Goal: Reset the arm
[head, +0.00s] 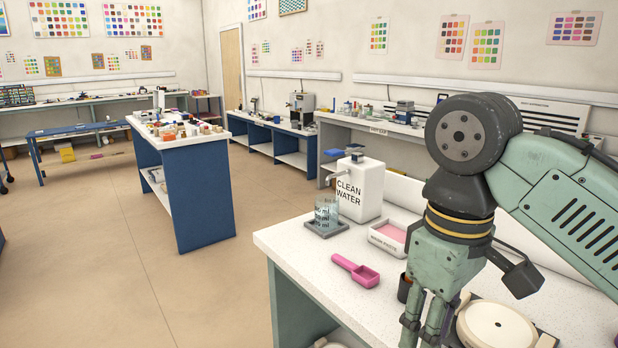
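My arm comes in from the right edge and bends down over the near white worktop (310,262). My gripper (424,335) points down at the bottom of the head view, above or beside the worktop's front part. Its two fingers look close together, but their tips are at the picture's lower edge, so I cannot tell whether they are open or shut. I see no object clearly held. A round white disc on a dark base (496,328) is just right of the fingers. A small dark cup (404,288) is partly hidden behind them.
A pink scoop (357,271) lies left of my gripper. Behind it are a measuring beaker (326,213) on a grey coaster, a white "CLEAN WATER" dispenser (361,188) and a shallow tray with pink contents (388,238). A blue-sided bench (200,196) stands beyond open floor.

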